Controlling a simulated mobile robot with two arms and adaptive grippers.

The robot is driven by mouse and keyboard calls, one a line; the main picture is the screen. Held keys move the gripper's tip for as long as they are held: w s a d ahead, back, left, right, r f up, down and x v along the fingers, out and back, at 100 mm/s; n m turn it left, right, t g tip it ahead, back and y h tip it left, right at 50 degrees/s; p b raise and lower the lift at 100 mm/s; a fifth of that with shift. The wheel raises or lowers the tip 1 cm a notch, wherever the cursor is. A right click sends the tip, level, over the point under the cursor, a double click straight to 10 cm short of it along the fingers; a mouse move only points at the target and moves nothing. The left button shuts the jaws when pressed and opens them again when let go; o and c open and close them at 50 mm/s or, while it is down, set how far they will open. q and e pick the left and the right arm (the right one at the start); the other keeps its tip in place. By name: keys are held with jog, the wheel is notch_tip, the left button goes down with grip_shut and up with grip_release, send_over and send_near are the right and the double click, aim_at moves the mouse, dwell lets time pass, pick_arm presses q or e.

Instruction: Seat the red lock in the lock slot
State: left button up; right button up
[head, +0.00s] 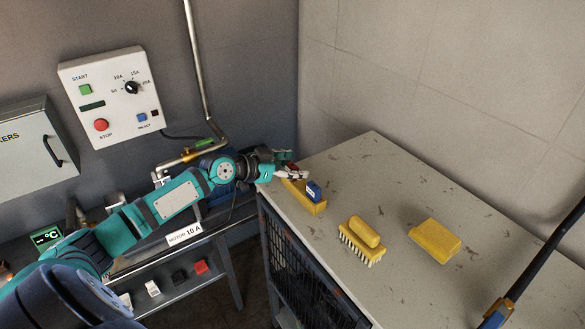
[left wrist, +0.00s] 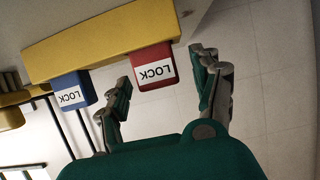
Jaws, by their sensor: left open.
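The red lock (left wrist: 153,68), labelled LOCK, sits against a yellow holder (left wrist: 100,40) in the left wrist view. A blue lock (left wrist: 72,90) sits in the same holder to its left. My left gripper (left wrist: 160,70) is open, with one finger on each side of the red lock and visible gaps. In the head view, my left gripper (head: 292,173) is at the far left corner of the worktop, by the yellow holder (head: 305,198) and blue lock (head: 314,190). There the red lock is mostly hidden by the gripper. I cannot identify the lock slot. My right gripper is not in view.
A yellow brush (head: 362,236) and a yellow block (head: 435,240) lie on the grey worktop (head: 400,185); its far part is clear. A control panel (head: 108,95) and a grey breaker box (head: 35,145) hang on the left wall. A dark pole (head: 545,245) crosses the lower right.

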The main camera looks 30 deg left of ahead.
pick_arm(q)
jog(key=shift+w+d+f, duration=0.1)
jog(key=shift+w+f, duration=0.05)
jog(key=c, duration=1.3)
jog(key=shift+c, duration=0.2)
jog(key=shift+r, duration=0.2)
